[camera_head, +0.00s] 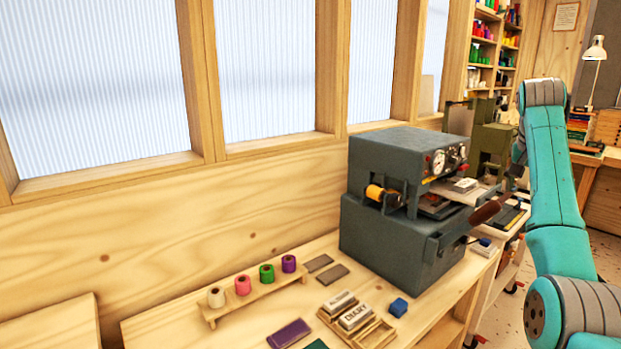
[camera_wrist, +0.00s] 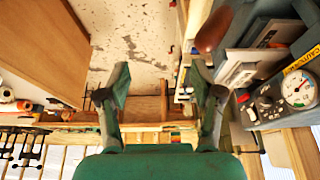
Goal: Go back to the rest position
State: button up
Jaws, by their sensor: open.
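My gripper (camera_wrist: 160,88) is open in the wrist view, with its two fingers wide apart and nothing between them. In the head view my teal arm rises at the right, and its far end is close to the right side of the grey press (camera_head: 400,245); the gripper itself is hard to make out there. An orange-gold roll (camera_head: 375,192) sits on the press's side.
The press's brown handle (camera_head: 487,211) juts toward my arm; the handle (camera_wrist: 213,30) and the gauge (camera_wrist: 298,90) are close in the wrist view.

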jog(key=w+a+f+n+t, duration=0.15)
jog(key=a+f, duration=0.25)
jog(key=f, duration=1.2)
jog(key=a+f+n+t, duration=0.1)
jog(key=a+f+n, duration=0.15)
jog(key=f, duration=1.45)
jog(key=s+a+f+n+t, duration=0.1)
jog(key=s+a+f+t, duration=0.1)
jog(key=s+a+f, duration=0.7)
jog(key=s+a+f+n+t, duration=0.1)
jog(key=s+a+f, duration=0.2)
jog(key=s+f, duration=0.8)
jog(key=s+a+f+n+t+y, duration=0.15)
jog(key=s+a, duration=0.35)
jog(key=s, duration=0.7)
jog(key=s+a+f+n+t+y, duration=0.1)
jog(key=s+a+f+t, duration=0.3)
jog(key=s, duration=0.9)
jog(key=s+a+r+n, duration=0.1)
jog(key=s+a+r, duration=0.1)
jog(key=s+r, duration=0.8)
jog(key=s+a+r+t+y, duration=0.1)
jog(key=s+a+r, duration=0.2)
jog(key=s+r, duration=0.7)
jog(key=shift+r+n, duration=0.35)
